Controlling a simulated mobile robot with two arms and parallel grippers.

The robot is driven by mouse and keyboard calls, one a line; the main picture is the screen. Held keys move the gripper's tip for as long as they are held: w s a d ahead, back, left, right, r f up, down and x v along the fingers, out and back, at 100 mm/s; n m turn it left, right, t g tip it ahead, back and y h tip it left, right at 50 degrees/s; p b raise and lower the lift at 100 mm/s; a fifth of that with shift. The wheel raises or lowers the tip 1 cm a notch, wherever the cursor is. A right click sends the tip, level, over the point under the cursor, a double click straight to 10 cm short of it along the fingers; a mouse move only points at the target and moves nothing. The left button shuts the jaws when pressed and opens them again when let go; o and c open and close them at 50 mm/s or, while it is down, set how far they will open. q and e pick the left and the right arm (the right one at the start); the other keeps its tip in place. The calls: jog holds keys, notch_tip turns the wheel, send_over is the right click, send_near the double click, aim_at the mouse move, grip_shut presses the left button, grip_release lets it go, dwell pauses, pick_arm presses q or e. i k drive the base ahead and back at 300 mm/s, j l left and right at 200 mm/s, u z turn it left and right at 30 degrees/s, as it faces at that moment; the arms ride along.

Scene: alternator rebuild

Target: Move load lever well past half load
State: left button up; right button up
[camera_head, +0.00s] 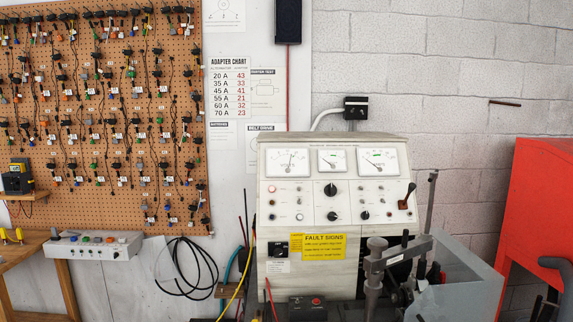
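The load lever (407,196) is at the right end of the off-white test bench's control panel (345,217). It has a dark brown knob on a short arm that leans up and to the right from its pivot. Any load scale beside it is too small to read. Three white dial gauges sit above: a left gauge (290,162), a middle gauge (332,160) and a right gauge (379,162). Their readings are too small to tell. Neither of my grippers shows in the head view.
A metal clamp (374,262) and an upright rod (431,205) stand before the panel's right part. A grey open box (466,277) and a red cabinet (545,200) are at right. A pegboard (95,125) with hanging leads and a grey switch box (93,246) are at left.

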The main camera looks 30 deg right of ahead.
aim_at(413, 186)
jog(key=z, duration=1.8)
